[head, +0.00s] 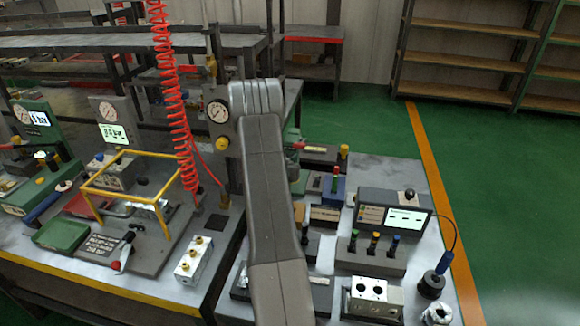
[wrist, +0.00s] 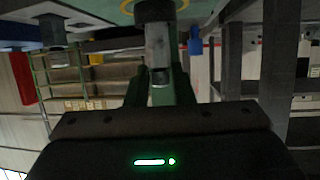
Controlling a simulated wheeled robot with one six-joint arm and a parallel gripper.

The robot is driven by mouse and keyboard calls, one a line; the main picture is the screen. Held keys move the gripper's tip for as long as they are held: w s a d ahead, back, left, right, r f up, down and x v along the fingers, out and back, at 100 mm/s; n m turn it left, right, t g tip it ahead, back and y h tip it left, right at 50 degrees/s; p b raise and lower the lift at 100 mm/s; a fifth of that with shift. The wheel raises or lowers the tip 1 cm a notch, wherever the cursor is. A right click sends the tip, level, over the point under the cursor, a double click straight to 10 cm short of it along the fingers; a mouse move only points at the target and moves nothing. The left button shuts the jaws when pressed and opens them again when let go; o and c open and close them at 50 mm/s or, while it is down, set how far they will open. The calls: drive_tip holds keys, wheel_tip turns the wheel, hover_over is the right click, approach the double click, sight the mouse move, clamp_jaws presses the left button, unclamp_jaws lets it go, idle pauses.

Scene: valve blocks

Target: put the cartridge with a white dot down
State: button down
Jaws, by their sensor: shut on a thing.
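My gripper (wrist: 159,82) shows in the wrist view, its two fingers shut on a grey metal cartridge (wrist: 157,48) with a dark collar. No white dot shows on the side of the cartridge that I see. In the head view my arm hides the gripper and the held cartridge. A silver valve block (head: 368,297) with round ports stands in front of the rack.
A test box with a lit screen (head: 403,218) stands behind the rack. A black cylinder (head: 432,285) is near the right edge. A blue block (head: 333,194) stands right of my arm. A yellow frame (head: 110,190) and a hanging red coiled hose (head: 172,90) are at left.

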drive_tip(key=shift+f, duration=0.35)
drive_tip(key=c, duration=1.2)
unclamp_jaws()
drive_tip(key=shift+o, duration=0.2)
drive_tip(key=b+v, duration=0.3)
drive_tip(key=v, duration=1)
drive_tip(key=shift+s, duration=0.35)
drive_tip(key=shift+w+a+r, duration=0.1)
drive_tip(key=shift+w, duration=0.05)
drive_tip(key=p+x, duration=0.2)
drive_tip(key=x, duration=1.1)
drive_tip(key=shift+w+p, duration=0.3)
drive_tip(key=shift+p, duration=0.05)
drive_tip(key=shift+s, duration=0.1)
